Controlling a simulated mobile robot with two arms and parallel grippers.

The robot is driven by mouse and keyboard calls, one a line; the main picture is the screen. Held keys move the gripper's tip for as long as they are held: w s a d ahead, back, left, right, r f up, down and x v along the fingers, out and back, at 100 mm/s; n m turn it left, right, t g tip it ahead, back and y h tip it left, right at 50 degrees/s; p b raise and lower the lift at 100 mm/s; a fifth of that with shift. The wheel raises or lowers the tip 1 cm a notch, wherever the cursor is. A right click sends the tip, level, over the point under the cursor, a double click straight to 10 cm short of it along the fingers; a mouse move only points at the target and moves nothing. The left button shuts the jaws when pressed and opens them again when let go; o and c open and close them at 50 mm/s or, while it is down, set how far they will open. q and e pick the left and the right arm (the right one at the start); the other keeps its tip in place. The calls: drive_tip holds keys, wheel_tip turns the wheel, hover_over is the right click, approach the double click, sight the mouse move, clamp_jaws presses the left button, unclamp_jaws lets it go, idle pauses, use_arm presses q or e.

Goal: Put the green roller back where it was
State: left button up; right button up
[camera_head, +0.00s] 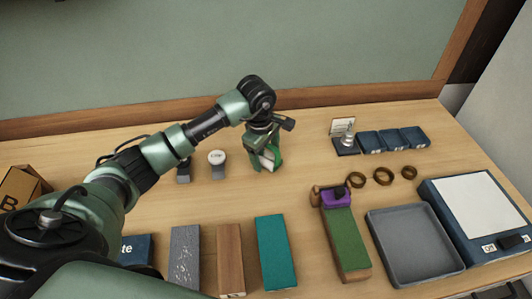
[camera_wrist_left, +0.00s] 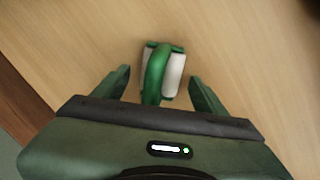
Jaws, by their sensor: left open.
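The green roller (camera_head: 275,154) stands on the table towards the back, below my left gripper (camera_head: 265,160). In the left wrist view the roller (camera_wrist_left: 155,72) has a curved green part on top with pale sides, and it lies between the two fingers. My left gripper (camera_wrist_left: 165,88) is open, with a finger on each side of the roller and a visible gap to each. In the head view the gripper partly hides the roller. My right gripper is not in view.
A round-topped grey item (camera_head: 217,158) stands just left of the roller. In front lie grey, brown and teal blocks (camera_head: 275,252). To the right are a green block with a purple piece (camera_head: 335,195), brass rings (camera_head: 383,176), a grey tray (camera_head: 376,215) and small dark blue boxes (camera_head: 390,138).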

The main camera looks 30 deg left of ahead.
sight(262, 162)
use_arm(q)
drive_tip(key=shift+r, duration=0.45)
wheel_tip(262, 162, up, 11)
drive_tip(key=s+b, duration=0.2)
drive_tip(key=b, duration=0.1)
drive_tip(key=shift+a, duration=0.15)
